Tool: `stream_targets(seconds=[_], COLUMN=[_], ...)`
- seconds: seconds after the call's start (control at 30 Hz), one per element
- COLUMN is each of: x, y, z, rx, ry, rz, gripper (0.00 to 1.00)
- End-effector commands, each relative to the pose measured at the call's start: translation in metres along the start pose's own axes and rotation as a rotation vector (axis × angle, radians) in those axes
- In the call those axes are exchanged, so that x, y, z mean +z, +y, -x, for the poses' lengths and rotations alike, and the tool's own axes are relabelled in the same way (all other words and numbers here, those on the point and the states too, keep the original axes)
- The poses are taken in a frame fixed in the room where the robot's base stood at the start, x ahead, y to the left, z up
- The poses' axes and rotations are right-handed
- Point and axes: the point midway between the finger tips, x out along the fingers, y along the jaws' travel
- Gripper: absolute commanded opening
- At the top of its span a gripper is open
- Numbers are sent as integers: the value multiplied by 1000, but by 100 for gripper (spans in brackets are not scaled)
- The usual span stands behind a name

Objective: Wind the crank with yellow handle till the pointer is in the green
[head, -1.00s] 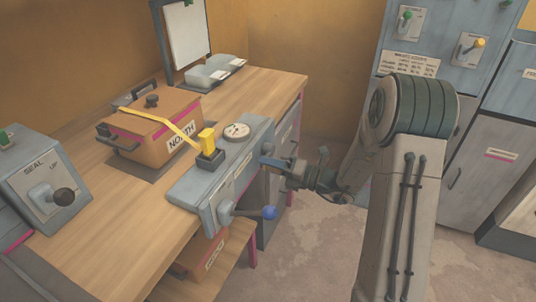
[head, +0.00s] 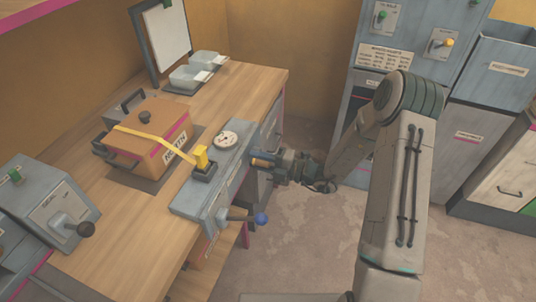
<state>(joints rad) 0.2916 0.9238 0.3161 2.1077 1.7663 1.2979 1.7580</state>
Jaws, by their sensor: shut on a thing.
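A grey-blue press unit (head: 198,200) sits at the table's front edge. Its round white gauge (head: 227,139) is on top; its pointer and colours are too small to read. The crank with the yellow handle (head: 262,160) sticks out of the unit's front face, near its right end. My gripper (head: 274,163) is at this crank, shut on the yellow handle, and partly hides the crank. A second crank with a blue knob (head: 262,219) is on the same face, lower and nearer, apart from my gripper.
A grey SEAL box (head: 58,208) with a black-knobbed lever is at left. Cabinets (head: 420,95) with switches stand at right. The floor before the unit is clear.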

Motion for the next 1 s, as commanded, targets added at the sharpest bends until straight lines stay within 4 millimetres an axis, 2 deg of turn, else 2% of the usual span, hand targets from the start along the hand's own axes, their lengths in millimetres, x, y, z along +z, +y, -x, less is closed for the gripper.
stream_targets(seconds=[0.03, 0.53, 0.57, 0.63, 1.0], x=[2, 0, 0, -1, -3], y=[6, 4, 4, 4, 1], z=[-2, -6, -6, -6, -2], rx=[8, 6, 6, 6, 0], ry=[0, 7, 6, 7, 12], rz=[1, -13, -13, -14, -19], gripper=[0, 0, 31, 50, 50])
